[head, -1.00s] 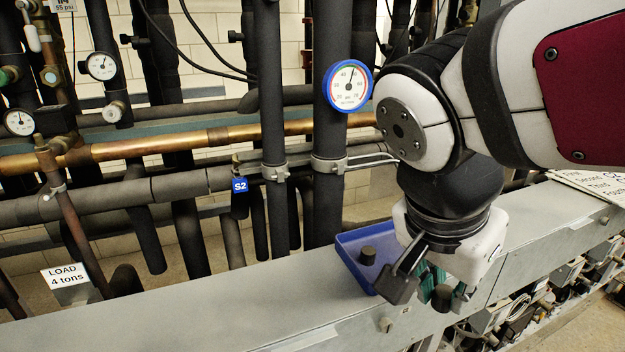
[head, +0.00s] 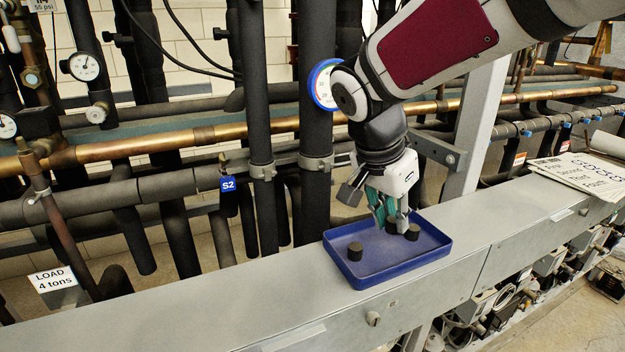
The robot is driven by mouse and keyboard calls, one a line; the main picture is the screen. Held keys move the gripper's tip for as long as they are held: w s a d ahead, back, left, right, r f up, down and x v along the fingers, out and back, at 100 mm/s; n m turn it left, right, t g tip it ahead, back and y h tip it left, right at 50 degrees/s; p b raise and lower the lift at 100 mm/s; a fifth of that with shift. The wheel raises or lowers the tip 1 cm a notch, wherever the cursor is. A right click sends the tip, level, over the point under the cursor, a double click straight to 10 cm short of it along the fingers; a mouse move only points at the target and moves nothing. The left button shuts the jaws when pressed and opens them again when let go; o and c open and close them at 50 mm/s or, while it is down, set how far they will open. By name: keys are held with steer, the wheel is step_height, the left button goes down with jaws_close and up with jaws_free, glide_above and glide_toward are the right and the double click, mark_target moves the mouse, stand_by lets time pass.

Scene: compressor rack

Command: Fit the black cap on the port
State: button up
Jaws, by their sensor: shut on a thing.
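A blue tray (head: 350,275) sits on the grey ledge, with a black cap (head: 355,252) standing at its left. A second black cap (head: 412,232) shows at the right, beside the fingertips. My gripper (head: 394,222) points down over the tray's back half, its teal finger pads close together. A dark piece, apparently a black cap (head: 391,226), shows at the fingertips. My gripper is shut on a black cap, but its fingers partly hide it, and I cannot tell whether it touches the tray. I cannot make out for certain which fitting is the port.
The grey ledge (head: 300,300) is clear left of the tray. Dark insulated pipes and a copper pipe (head: 230,133) run behind it. A blue-rimmed gauge (head: 322,85) is partly covered by my arm. Printed signs (head: 580,175) lie at the right.

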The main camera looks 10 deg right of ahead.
mark_target(388, 224)
steer(key=shift+w+f+p, duration=0.15)
steer(key=shift+f+p, duration=0.2)
steer(key=shift+f, duration=1.45)
steer(key=shift+f, duration=0.15)
steer(key=o, duration=0.8)
